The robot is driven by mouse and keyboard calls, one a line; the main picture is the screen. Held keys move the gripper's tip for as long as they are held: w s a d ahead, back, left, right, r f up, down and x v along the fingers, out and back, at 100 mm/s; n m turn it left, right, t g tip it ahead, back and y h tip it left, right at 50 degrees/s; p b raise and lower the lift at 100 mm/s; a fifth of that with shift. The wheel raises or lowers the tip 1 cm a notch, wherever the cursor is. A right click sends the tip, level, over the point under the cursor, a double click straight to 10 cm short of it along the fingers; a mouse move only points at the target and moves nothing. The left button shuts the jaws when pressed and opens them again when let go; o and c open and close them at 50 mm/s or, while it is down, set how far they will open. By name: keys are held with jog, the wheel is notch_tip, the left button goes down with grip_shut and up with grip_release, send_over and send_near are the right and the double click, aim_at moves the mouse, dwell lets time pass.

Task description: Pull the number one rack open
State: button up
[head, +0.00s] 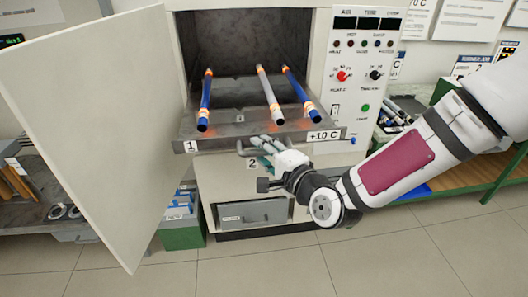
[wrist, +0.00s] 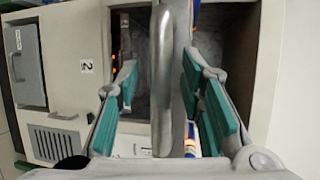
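The number one rack (head: 226,136) is a grey tray with a "1" tag at its front left. Its front edge stands out of the furnace opening. Three rods with glowing orange parts lie on it: a left blue rod (head: 206,98), a middle pale rod (head: 267,88) and a right blue rod (head: 295,88). The rack's grey bar handle (head: 243,149) is at its front; the handle also shows in the wrist view (wrist: 163,110). My gripper (head: 262,152) is at the handle. In the wrist view my gripper (wrist: 160,65) is open, with green-padded fingers apart on either side of the handle.
The furnace door (head: 95,125) hangs open at the left. A control panel (head: 364,70) is right of the opening. A "2" tag (head: 251,163) sits below the rack. A lower drawer (head: 252,213) and a green box (head: 182,230) are near the floor. Front floor is clear.

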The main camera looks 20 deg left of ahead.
jog(key=v, duration=0.7)
jog(key=shift+d, duration=0.2)
jog(key=shift+s, duration=0.1)
dwell(0.3)
jog(key=w+d+r+n+g+h, duration=0.1)
jog(key=d+n+h, duration=0.3)
jog(key=d, duration=0.7)
jog(key=d+r+n+h, duration=0.25)
jog(key=d+h, duration=0.45)
jog(key=d, duration=0.4)
jog(key=s+d+r+g+h, duration=0.1)
jog(key=s+d+r, duration=0.3)
jog(key=s, duration=0.5)
jog(key=s+d+r+n+g+h, duration=0.1)
jog(key=s+d+r, duration=0.3)
jog(key=s+d, duration=0.4)
jog(key=shift+s+d+g, duration=0.25)
jog(key=shift+s+g, duration=0.2)
jog(key=shift+g, duration=0.05)
